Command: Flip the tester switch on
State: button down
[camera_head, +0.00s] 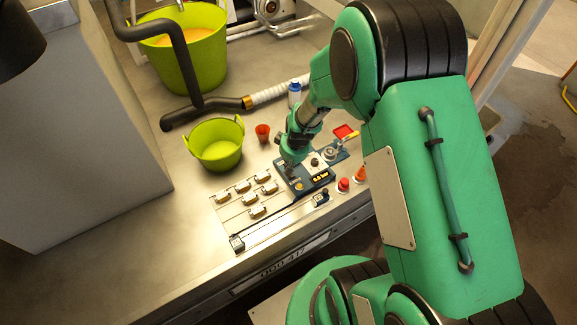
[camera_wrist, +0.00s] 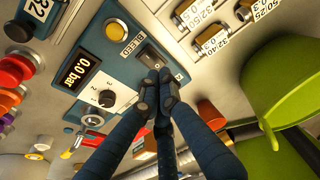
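The tester is a blue panel (camera_head: 291,187) on the bench, also seen in the wrist view (camera_wrist: 75,103). Its display (camera_wrist: 75,71) reads 0.0 bar. Its black rocker switch (camera_wrist: 153,56) sits beside the yellow BLEED button (camera_wrist: 117,30) and a numbered knob (camera_wrist: 106,98). My gripper (camera_wrist: 157,84) has its dark fingertips brought together, with nothing seen between them. The tips are at the near end of the switch and cover part of it. I cannot tell whether they touch it. In the head view my gripper (camera_head: 289,168) is over the panel's left part.
A green tub (camera_head: 215,150) and an orange cup (camera_head: 262,133) stand left of and behind the tester. Labelled metal parts (camera_head: 257,211) lie in front-left. Red and orange items (camera_head: 344,184) stand right. A large green bucket (camera_head: 190,65) is at the back.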

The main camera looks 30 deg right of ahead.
jog(key=s+p+v, duration=0.2)
jog(key=v, duration=0.8)
jog(key=shift+s, duration=0.1)
dwell(0.3)
jog(key=s+a+r+t, duration=0.15)
jog(key=a+r, duration=0.25)
jog(key=r, duration=0.7)
jog(key=s+a+r, duration=0.2)
jog(key=a+r, duration=0.2)
jog(key=r, duration=0.7)
jog(key=s+a+r, duration=0.3)
jog(key=s+r, duration=0.4)
jog(key=s+a+r+t, duration=0.1)
jog(key=s+a+r, duration=0.2)
jog(key=s+r, duration=0.4)
jog(key=shift+a, duration=0.4)
jog(key=shift+s, duration=0.15)
